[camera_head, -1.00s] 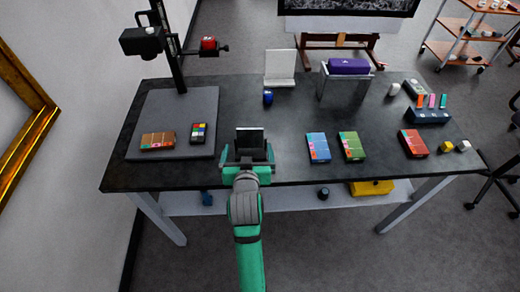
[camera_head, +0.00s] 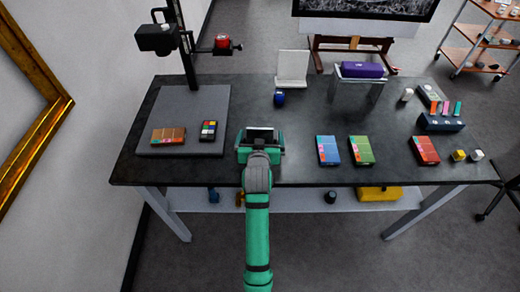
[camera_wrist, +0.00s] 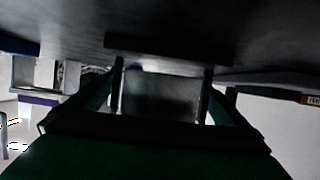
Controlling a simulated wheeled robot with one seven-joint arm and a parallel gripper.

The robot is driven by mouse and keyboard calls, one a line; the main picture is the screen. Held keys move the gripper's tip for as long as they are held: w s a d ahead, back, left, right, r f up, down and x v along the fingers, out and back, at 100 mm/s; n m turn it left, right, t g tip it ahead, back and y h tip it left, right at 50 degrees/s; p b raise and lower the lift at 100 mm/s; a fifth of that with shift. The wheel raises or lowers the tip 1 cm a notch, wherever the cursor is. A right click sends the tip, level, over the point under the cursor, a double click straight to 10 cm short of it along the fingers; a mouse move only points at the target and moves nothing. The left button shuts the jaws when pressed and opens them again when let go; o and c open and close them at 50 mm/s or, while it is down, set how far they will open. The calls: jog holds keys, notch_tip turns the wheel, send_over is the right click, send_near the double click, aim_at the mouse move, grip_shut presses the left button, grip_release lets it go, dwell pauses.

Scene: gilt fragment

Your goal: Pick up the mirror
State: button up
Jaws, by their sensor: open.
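The mirror (camera_head: 261,134) looks like a small dark rectangular panel with a pale edge, at the front left-middle of the black table (camera_head: 300,112). My gripper (camera_head: 260,138) is low over the table, with its jaws open on either side of the mirror. My gripper hides the mirror's lower part in the head view. In the wrist view the grey panel of the mirror (camera_wrist: 162,95) shows between the two dark fingers (camera_wrist: 161,88). I cannot tell whether either finger touches it.
A grey board (camera_head: 185,105) with a camera stand (camera_head: 182,50) and colour charts is at left. Blue (camera_head: 328,150), green (camera_head: 361,150) and red (camera_head: 424,150) boxes lie at right. A white stand (camera_head: 292,70), blue object (camera_head: 279,98) and purple case (camera_head: 361,69) are behind.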

jog(key=shift+c, duration=0.6)
jog(key=shift+r, duration=0.1)
jog(key=c, duration=1.2)
